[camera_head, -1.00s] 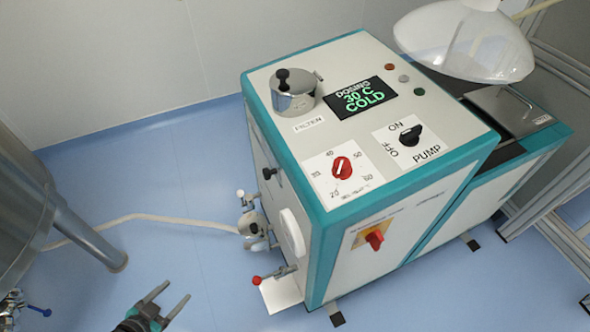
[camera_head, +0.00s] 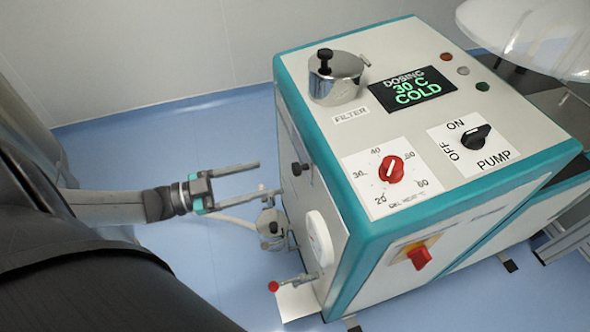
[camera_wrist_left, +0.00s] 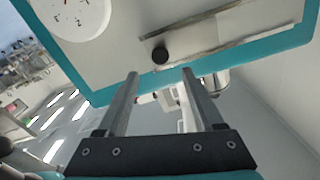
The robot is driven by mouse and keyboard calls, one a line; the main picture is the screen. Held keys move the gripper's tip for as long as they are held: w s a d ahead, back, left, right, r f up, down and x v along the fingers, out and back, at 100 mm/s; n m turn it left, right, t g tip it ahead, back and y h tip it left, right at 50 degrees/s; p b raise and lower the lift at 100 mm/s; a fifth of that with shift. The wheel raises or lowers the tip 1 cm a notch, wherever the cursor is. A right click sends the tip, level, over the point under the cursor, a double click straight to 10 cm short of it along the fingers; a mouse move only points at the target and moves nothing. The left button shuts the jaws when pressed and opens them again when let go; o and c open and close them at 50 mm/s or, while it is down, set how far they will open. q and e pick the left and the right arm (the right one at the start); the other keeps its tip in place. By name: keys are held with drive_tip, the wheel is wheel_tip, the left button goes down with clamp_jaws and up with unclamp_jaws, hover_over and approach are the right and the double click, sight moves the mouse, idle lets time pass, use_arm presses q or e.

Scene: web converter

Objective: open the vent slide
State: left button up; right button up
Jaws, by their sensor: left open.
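The vent slide is a plate with a black knob (camera_head: 300,167) on the left side wall of the white and teal machine. In the left wrist view the black knob (camera_wrist_left: 160,56) stands out from a light plate (camera_wrist_left: 192,40) between two long rails. My left gripper (camera_head: 266,178) is open and empty, its fingers pointing right at that wall, a little left of the knob. In the left wrist view the fingertips (camera_wrist_left: 160,74) lie just short of the knob, which appears between them. My right gripper is not in view.
Below the knob are a pipe fitting (camera_head: 271,226), a round white gauge (camera_head: 319,238) and a red-tipped lever (camera_head: 273,287). The top carries a filter pot (camera_head: 337,80), a display (camera_head: 412,90) and dials. Blue floor left of the machine is open.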

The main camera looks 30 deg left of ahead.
sight(293, 170)
use_arm(q)
drive_tip(key=b+x, duration=0.1)
drive_tip(key=x, duration=0.7)
drive_tip(key=shift+b+x, duration=0.35)
drive_tip(key=shift+x, duration=0.45)
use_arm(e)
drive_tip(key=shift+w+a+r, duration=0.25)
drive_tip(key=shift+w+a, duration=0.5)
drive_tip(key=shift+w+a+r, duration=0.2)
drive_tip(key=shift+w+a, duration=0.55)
use_arm(q)
clamp_jaws()
drive_tip(key=shift+f, duration=0.1)
